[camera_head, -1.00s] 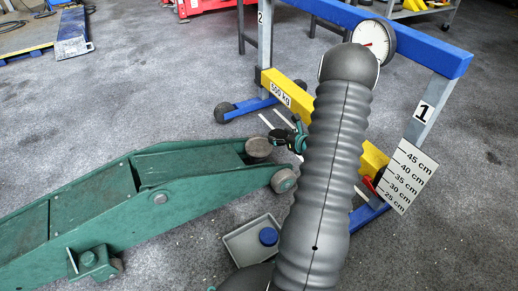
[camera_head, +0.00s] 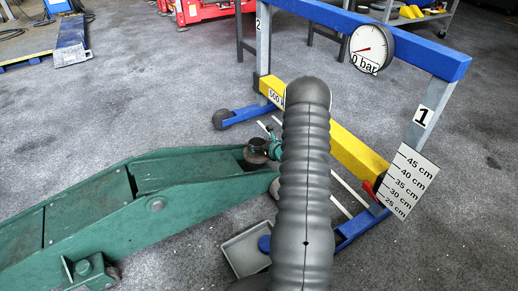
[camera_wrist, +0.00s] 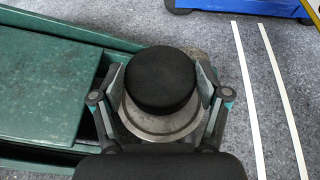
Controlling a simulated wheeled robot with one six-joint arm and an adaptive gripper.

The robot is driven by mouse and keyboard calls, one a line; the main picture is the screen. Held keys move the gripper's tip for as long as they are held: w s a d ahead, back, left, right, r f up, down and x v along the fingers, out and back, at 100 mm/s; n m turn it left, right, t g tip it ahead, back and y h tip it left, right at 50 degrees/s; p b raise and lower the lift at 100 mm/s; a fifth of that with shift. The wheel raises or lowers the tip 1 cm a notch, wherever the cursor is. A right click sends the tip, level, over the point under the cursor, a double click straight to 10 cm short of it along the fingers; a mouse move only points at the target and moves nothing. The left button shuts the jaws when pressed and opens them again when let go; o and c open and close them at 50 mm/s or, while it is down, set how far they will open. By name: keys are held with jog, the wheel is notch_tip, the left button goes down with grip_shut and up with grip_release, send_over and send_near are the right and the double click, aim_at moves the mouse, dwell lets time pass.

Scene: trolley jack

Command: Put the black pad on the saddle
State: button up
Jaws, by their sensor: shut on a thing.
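The black pad (camera_wrist: 160,76) is a round dark disc between the two fingers of my gripper (camera_wrist: 160,84) in the wrist view. My gripper is shut on its sides. The round metal saddle (camera_wrist: 165,126) of the green trolley jack (camera_head: 150,195) lies directly under the pad, its rim showing mostly on the near side. The pad looks roughly over the saddle, a little toward its far side; I cannot tell whether they touch. In the head view the saddle (camera_head: 254,160) shows at the jack's end, with the gripper partly hidden behind my arm.
A blue and yellow press frame (camera_head: 430,50) with a pressure gauge (camera_head: 372,48) stands behind and right of my arm. A height scale board (camera_head: 408,181) is at its right foot. A grey tray (camera_head: 240,249) with a blue round thing (camera_head: 264,243) lies on the floor near the jack.

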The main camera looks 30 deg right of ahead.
jog(key=shift+f, duration=1.05)
jog(key=shift+f+b, duration=0.2)
jog(key=shift+b, duration=0.1)
jog(key=o, duration=1.3)
